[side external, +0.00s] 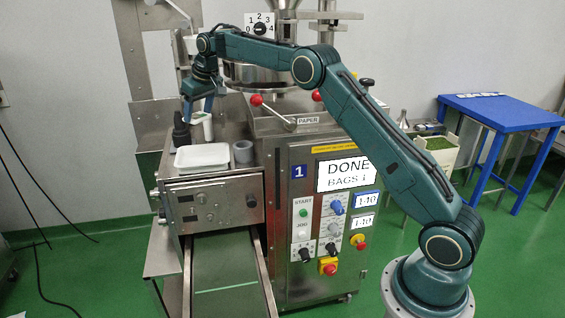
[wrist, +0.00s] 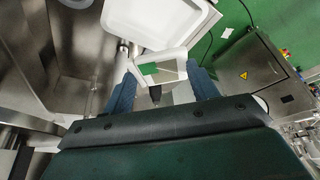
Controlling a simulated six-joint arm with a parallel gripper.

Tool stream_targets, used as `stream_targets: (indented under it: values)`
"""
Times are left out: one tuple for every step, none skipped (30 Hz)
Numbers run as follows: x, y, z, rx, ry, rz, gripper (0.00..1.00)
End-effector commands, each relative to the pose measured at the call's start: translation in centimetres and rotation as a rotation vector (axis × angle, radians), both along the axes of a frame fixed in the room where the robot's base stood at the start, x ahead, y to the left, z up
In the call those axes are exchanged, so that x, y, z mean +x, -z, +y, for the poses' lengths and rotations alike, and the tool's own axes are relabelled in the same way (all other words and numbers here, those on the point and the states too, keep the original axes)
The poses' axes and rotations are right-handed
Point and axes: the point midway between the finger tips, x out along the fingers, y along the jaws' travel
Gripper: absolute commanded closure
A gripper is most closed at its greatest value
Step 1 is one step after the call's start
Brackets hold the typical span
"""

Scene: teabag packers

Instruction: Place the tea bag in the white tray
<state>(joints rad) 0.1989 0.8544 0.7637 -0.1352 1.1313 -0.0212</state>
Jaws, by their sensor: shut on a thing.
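The tea bag, white with a green patch, is held between the blue fingers of my gripper (side external: 199,110). It shows in the side external view (side external: 203,128) and in the wrist view (wrist: 150,69). My gripper points down and is shut on the bag, behind the white tray (side external: 202,165) in the side external view. The tray is shallow and sits on the steel top of the machine. In the wrist view the tray (wrist: 188,39) lies just above the bag in the picture, and the bag overlaps its near rim. I cannot tell the bag's height above the surface.
A grey ring (side external: 243,152) stands right of the tray. The packing machine (side external: 318,240) rises at the right, its screen reading DONE. A green conveyor (side external: 225,270) runs out below the tray.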

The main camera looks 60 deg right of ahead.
Motion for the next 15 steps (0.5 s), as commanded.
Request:
stream_targets:
  values:
    - [0.0,1.0,0.1,0.001,0.0,0.004,0.62]
    - [0.0,1.4,0.0,0.001,0.0,0.003,0.62]
    - [0.0,2.1,0.1,0.001,-0.001,0.004,0.62]
    - [0.0,2.6,0.0,0.001,-0.001,0.003,0.62]
    - [-0.1,3.1,0.0,0.0,0.0,0.004,0.62]
    - [-0.1,3.9,0.0,0.001,0.0,0.004,0.62]
    - [0.0,4.5,0.0,0.001,0.0,0.004,0.62]
    - [-0.1,5.0,0.0,0.001,0.0,0.004,0.62]
    - [-0.1,5.8,0.0,0.001,0.0,0.003,0.62]
    - [-0.1,6.4,0.1,0.001,0.0,0.004,0.62]
    - [0.0,6.9,0.0,0.001,-0.001,0.003,0.62]
    - [0.0,7.6,0.0,0.001,-0.001,0.004,0.62]
    - [0.0,8.0,0.0,0.001,-0.001,0.003,0.62]
    - [0.0,8.4,0.0,0.001,-0.001,0.003,0.62]
    - [0.0,8.9,0.0,0.001,-0.001,0.002,0.62]
